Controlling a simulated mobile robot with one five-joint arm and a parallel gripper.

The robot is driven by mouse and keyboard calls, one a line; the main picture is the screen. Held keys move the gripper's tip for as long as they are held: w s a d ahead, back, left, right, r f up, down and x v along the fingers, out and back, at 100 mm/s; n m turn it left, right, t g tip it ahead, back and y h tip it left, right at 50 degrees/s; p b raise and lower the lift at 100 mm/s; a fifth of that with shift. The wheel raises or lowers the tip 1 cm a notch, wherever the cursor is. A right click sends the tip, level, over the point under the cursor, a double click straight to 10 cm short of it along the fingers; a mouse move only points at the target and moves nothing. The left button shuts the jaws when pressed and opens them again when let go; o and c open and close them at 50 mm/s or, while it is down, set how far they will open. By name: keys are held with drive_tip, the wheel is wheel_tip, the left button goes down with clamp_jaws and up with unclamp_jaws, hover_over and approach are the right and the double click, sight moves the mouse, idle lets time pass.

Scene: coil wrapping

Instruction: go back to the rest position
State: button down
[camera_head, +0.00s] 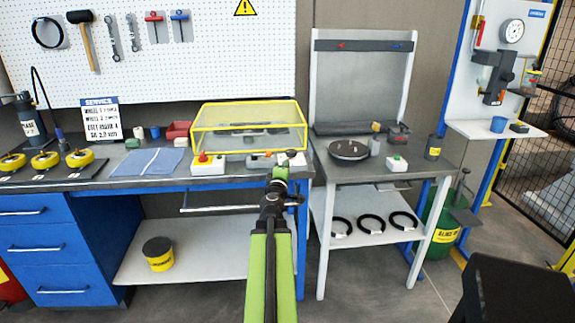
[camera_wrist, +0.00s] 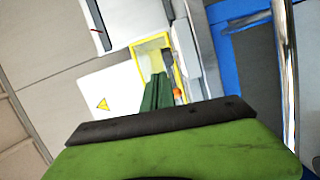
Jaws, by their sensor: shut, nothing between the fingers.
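My green arm reaches forward from the bottom of the head view. My gripper (camera_head: 288,156) is at its far end, small in the picture, in front of the workbench near the right end of the yellow-framed clear box (camera_head: 248,112). It is shut and holds nothing. A red-and-white button box (camera_head: 208,163) stands on the bench left of it.
The blue-drawered bench (camera_head: 40,240) is at left. The grey-topped stand (camera_head: 430,172) at right carries a dark round plate (camera_head: 348,151), with several black rings (camera_head: 372,223) on its lower shelf. A black block (camera_head: 515,292) is at lower right. Floor between is partly clear.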

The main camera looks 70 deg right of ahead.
drive_tip(key=shift+s, duration=0.35)
drive_tip(key=shift+s, duration=0.15)
